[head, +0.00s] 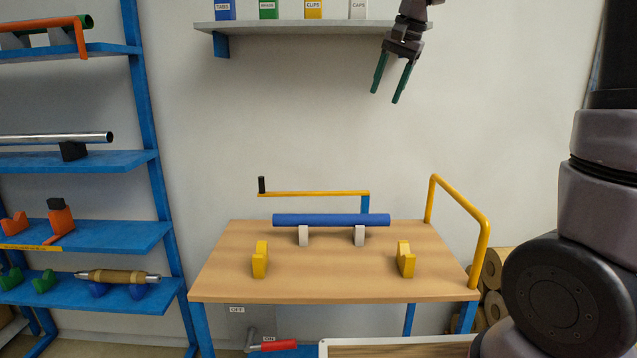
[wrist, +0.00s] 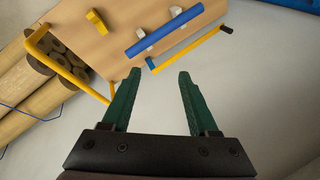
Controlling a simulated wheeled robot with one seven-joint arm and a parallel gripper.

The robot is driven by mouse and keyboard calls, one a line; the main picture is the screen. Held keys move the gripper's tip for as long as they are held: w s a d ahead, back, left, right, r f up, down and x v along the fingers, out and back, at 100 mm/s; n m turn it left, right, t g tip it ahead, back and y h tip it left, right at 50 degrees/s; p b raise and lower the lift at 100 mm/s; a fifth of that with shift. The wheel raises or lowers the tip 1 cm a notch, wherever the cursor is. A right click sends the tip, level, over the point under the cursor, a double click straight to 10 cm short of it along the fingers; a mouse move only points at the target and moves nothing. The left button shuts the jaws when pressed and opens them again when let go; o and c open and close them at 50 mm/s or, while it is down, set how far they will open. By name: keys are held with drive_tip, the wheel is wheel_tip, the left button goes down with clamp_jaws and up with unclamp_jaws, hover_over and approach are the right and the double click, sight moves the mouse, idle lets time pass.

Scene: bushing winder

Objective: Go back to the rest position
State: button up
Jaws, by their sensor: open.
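My gripper (head: 390,84) is raised in front of the wall, above and behind the wooden table, just below the right end of the wall shelf in the head view. Its two green fingers are apart with nothing between them. They also show open in the wrist view (wrist: 156,98), with bare pale background between them. No object is held. A blue bar (head: 331,220) rests on two pale supports (head: 303,236) on the table, well below my gripper; it also shows in the wrist view (wrist: 164,31).
The table (head: 330,265) carries two yellow cradles (head: 261,259), a yellow crank arm (head: 315,193) and a yellow side rail (head: 463,213). The wall shelf (head: 300,27) holds several labelled boxes. Blue racks (head: 80,163) stand at left. A red-handled lever (head: 279,345) is below the table. Brown rolls (head: 494,268) lie at right.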

drive_tip(key=s+d+f+n+t, duration=0.1)
drive_tip(key=s+d, duration=0.3)
drive_tip(key=s, duration=0.8)
drive_tip(key=s+d+f+n+t, duration=0.1)
drive_tip(key=s+d, duration=0.3)
drive_tip(key=s, duration=0.8)
drive_tip(key=shift+d+f+t+h, duration=0.2)
drive_tip(key=shift+f+t+h, duration=0.1)
drive_tip(key=shift+f+t, duration=0.5)
